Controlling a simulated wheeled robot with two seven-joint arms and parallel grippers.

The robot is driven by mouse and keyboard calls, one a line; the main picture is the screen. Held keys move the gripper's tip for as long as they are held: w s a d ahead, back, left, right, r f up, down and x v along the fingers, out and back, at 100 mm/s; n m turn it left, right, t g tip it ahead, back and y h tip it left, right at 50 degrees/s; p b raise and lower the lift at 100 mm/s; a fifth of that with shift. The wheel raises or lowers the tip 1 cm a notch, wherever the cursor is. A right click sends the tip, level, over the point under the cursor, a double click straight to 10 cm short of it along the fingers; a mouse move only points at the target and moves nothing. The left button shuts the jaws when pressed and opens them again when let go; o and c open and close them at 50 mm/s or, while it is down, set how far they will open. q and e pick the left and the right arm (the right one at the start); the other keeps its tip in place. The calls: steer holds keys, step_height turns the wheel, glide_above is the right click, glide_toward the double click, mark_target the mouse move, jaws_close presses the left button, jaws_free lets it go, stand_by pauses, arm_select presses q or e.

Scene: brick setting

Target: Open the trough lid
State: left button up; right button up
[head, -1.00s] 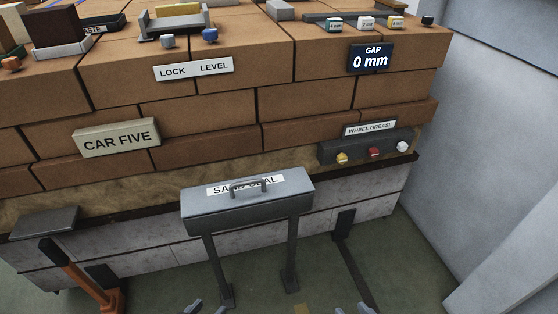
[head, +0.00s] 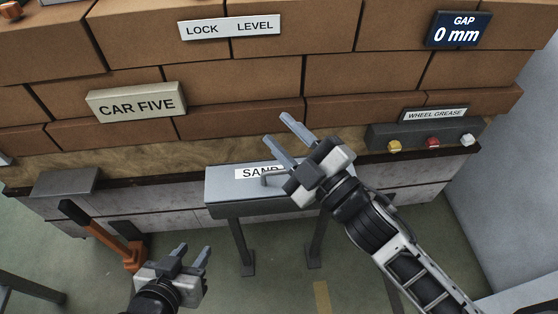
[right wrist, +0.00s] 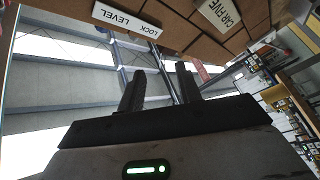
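The grey trough (head: 222,190) stands on dark legs in front of the brick stack. Its lid looks shut and carries a partly hidden "SAND" label (head: 256,172) and a dark handle (head: 270,181). My right gripper (head: 280,138) is above and in front of the trough's right part, covering it, with its fingers apart and empty. In the right wrist view its two fingers (right wrist: 160,90) are also apart with nothing between them.
A "WHEEL GREASE" panel (head: 380,140) with yellow, red and white knobs is at right. A "CAR FIVE" sign (head: 136,103) is on the bricks. A grey wall closes the right side.

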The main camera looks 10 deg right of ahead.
steer(key=s+a+r+n+g+y, duration=0.1)
steer(key=a+r+n+g+y, duration=0.4)
steer(key=n, duration=0.6)
steer(key=n+g+h, duration=0.9)
steer(key=n+h, duration=0.3)
steer(key=n, duration=1.4)
glide_toward(282, 170)
steer(key=x, duration=0.8)
steer(key=shift+p, duration=0.35)
jaws_close()
